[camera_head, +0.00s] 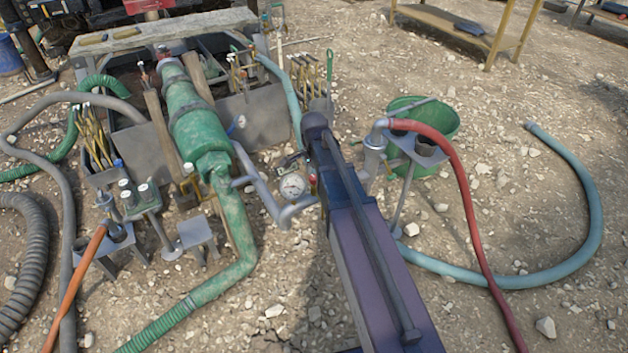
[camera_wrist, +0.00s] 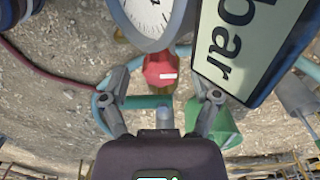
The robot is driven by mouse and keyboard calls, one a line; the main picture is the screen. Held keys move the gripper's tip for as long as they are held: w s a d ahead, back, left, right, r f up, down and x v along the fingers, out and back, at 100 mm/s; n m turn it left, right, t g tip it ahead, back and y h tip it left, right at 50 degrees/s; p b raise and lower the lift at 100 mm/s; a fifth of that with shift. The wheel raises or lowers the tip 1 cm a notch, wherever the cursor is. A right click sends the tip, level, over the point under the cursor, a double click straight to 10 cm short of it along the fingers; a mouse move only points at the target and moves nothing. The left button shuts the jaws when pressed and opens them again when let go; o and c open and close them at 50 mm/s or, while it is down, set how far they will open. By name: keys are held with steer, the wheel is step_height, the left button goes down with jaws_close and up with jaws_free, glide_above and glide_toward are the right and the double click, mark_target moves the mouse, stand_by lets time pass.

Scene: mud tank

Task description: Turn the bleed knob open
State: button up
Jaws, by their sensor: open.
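The bleed knob (camera_wrist: 160,70) is red with a small white mark. In the wrist view it sits just below the round white gauge (camera_wrist: 152,14). My gripper (camera_wrist: 162,92) is open, with one finger on each side of the knob and a visible gap to it on both sides. Nothing is held. In the head view the gauge (camera_head: 292,186) stands beside my arm, and a small red part (camera_head: 312,180), likely the knob, shows at its right. My fingers are hidden behind my arm there. The depth between fingers and knob is hard to tell.
A plate marked "bar" (camera_wrist: 250,40) is close to the right finger. A grey pipe (camera_head: 262,190) and a green pump body (camera_head: 195,125) lie left of the gauge. A red hose (camera_head: 462,190) and a green bucket (camera_head: 440,118) are at the right. Stony ground lies around.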

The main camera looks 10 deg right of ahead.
steer(key=shift+f, duration=0.15)
jaws_close()
stand_by(0.4)
steer(key=shift+n, duration=0.3)
steer(key=n, duration=0.3)
steer(key=shift+n, duration=0.4)
steer(key=n, duration=0.4)
steer(key=shift+n, duration=0.3)
steer(key=n, duration=0.4)
steer(key=shift+n, duration=2.5)
